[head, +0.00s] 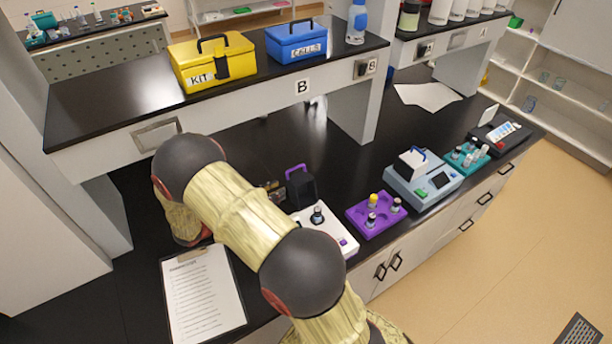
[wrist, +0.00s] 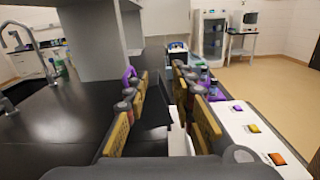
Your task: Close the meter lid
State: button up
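A white meter (head: 338,238) sits on the black bench, partly hidden by my arm. Its black lid (head: 301,189) with a purple handle stands raised at the back edge. A dark-capped vial (head: 317,215) stands on its top. In the wrist view, the meter's white top (wrist: 243,143) has purple, yellow and orange buttons at right. My gripper (wrist: 163,110) is open, its yellow-padded fingers apart, with the dark lid (wrist: 172,98) between them in this view; I cannot tell if they touch it. In the head view my gripper is mostly hidden behind my arm.
A purple rack (head: 377,213) with vials stands right of the meter. Beyond it are a blue-grey device (head: 424,181), a teal rack (head: 467,157) and a dark tray (head: 502,133). A clipboard (head: 203,294) lies at left. A raised shelf (head: 115,96) carries yellow and blue boxes.

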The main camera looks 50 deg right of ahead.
jog(key=shift+s+d+r, duration=0.15)
jog(key=shift+d, duration=0.1)
jog(key=shift+c, duration=0.6)
jog(key=s+d+r+m+g+y+p, duration=0.1)
jog(key=s+d+r, duration=0.1)
jog(key=d, duration=0.1)
jog(key=s+d+r+m+g+y+p, duration=0.1)
jog(key=s+d+r+m+g+p, duration=0.1)
jog(key=d+r, duration=0.1)
jog(key=s+d+r+m+g+y+p, duration=0.1)
jog(key=s+d+r+g, duration=0.1)
jog(key=d, duration=0.2)
jog(key=shift+s+r+m, duration=0.2)
jog(key=shift+s+m, duration=0.2)
grip_shut()
jog(key=s+d+m+y+p, duration=0.3)
jog(key=s+m+y+p, duration=0.1)
jog(key=s+m+y, duration=0.3)
jog(key=w+d+r+m+t+y+p, duration=0.15)
jog(key=w+m+t+y, duration=0.45)
jog(key=w+t, duration=1.1)
notch_tip(320, 180, down, 9)
jog(key=w+g+p, duration=0.2)
jog(key=g+p, duration=0.1)
jog(key=g, duration=0.1)
jog(key=shift+w+a, duration=0.35)
jog(key=shift+a, duration=0.05)
